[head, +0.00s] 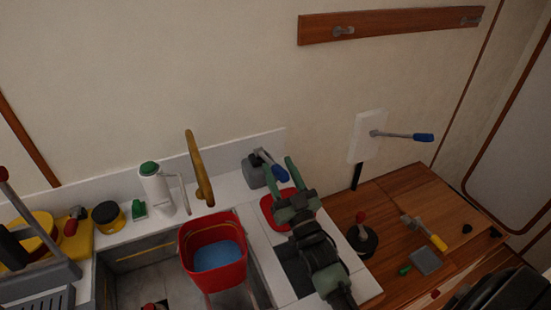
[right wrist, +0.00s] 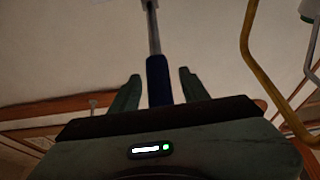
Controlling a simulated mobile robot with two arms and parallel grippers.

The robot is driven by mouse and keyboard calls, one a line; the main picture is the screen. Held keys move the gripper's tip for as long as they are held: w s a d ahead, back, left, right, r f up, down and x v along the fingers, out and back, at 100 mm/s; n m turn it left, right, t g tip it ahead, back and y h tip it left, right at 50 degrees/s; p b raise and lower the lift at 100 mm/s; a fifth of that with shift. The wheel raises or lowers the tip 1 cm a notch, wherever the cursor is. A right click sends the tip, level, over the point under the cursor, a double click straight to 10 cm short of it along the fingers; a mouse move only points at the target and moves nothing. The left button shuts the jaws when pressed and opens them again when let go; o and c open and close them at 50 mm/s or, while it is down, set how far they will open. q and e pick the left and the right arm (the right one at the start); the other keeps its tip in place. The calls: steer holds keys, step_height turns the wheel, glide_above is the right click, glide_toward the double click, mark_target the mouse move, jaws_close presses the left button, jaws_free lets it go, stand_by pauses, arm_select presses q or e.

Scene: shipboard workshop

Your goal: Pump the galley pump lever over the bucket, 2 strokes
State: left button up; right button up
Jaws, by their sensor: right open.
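The pump is a grey block (head: 254,172) on the white counter, with a metal lever ending in a blue handle (head: 280,173). A curved brass spout (head: 201,170) rises to its left. The red bucket (head: 238,268) is below the spout at the sink, with a blue surface inside. My right gripper (head: 281,178) is open at the blue handle. In the right wrist view, the blue handle (right wrist: 158,80) stands between the open fingers (right wrist: 158,88), with a visible gap on each side. My left gripper is not in view.
A white dispenser with green cap (head: 155,188) stands left of the spout. A second blue-handled lever (head: 400,135) is on a white wall plate at right. The wooden counter (head: 385,200) holds a red-knobbed lever (head: 361,232) and a yellow-handled tool (head: 425,232).

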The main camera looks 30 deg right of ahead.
steer(key=shift+x, duration=1.4)
steer(key=shift+f, duration=0.1)
